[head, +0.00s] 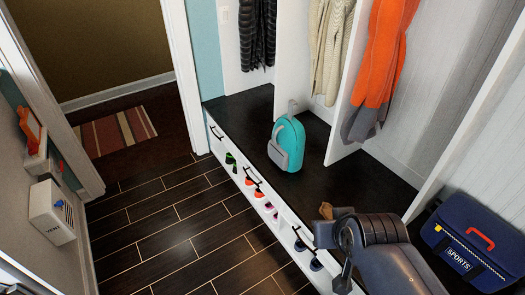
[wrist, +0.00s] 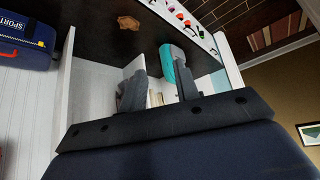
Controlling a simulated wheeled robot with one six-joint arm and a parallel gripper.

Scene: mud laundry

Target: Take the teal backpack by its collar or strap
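The teal backpack (head: 291,140) stands upright on the dark bench top, with a grey front pocket and a grey loop (head: 292,107) at its top. In the wrist view the backpack (wrist: 168,62) shows beyond my gripper (wrist: 157,72), partly covered by the right finger. The two fingers are apart, with nothing held between them.
The bench (head: 243,108) has white dividers and shoes along its front. An orange garment (head: 381,50) and other coats hang above. A blue sports bag (head: 474,240) lies at right; a small brown object (head: 326,210) is near my arm. The tiled floor (head: 175,220) is open.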

